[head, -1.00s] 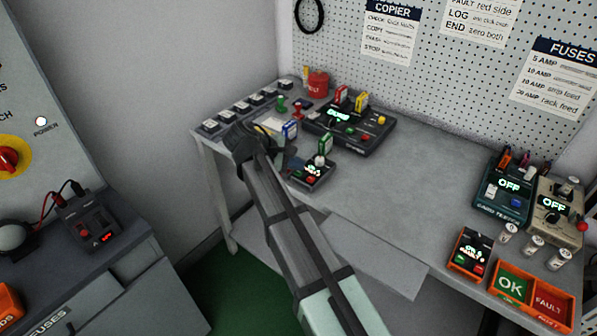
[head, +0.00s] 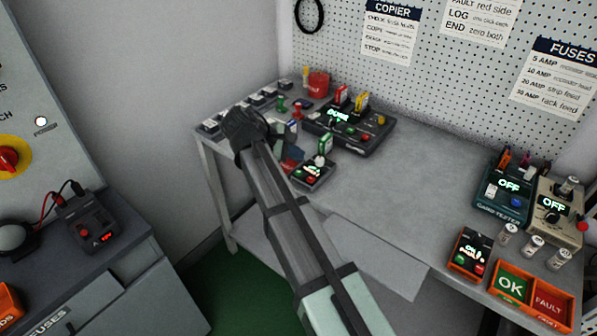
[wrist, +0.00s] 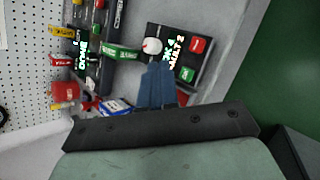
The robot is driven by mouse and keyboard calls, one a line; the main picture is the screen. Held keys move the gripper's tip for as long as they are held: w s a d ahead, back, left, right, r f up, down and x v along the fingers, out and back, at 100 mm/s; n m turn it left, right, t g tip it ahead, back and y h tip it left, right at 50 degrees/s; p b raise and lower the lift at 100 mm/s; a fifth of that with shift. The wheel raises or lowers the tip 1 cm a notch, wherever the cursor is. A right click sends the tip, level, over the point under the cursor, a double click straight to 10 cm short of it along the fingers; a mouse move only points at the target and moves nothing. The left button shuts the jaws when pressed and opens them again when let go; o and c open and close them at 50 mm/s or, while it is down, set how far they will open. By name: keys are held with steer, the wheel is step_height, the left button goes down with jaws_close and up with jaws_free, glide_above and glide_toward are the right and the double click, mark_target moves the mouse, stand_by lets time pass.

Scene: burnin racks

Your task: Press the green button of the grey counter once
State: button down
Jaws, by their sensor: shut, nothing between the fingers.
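The grey counter (head: 316,172) sits near the front edge of the bench, left of centre, with a lit display. In the wrist view the counter (wrist: 168,38) shows a green button (wrist: 187,74) and a red button (wrist: 197,45) side by side. My gripper (wrist: 158,72) is shut and empty. Its fingertips appear over the counter's edge in the wrist view, a little left of the green button; I cannot tell whether they touch anything. In the head view my wrist stands left of the counter, and the fingers are hard to make out.
A larger dark device (head: 350,128) with tags and buttons stands behind the counter. A red pot (head: 318,84) and a row of small switches are at the back left. An orange counter (head: 470,253) and testers (head: 502,193) stand right. The bench middle (head: 410,175) is clear.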

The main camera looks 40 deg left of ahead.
steer(key=shift+r, duration=1.05)
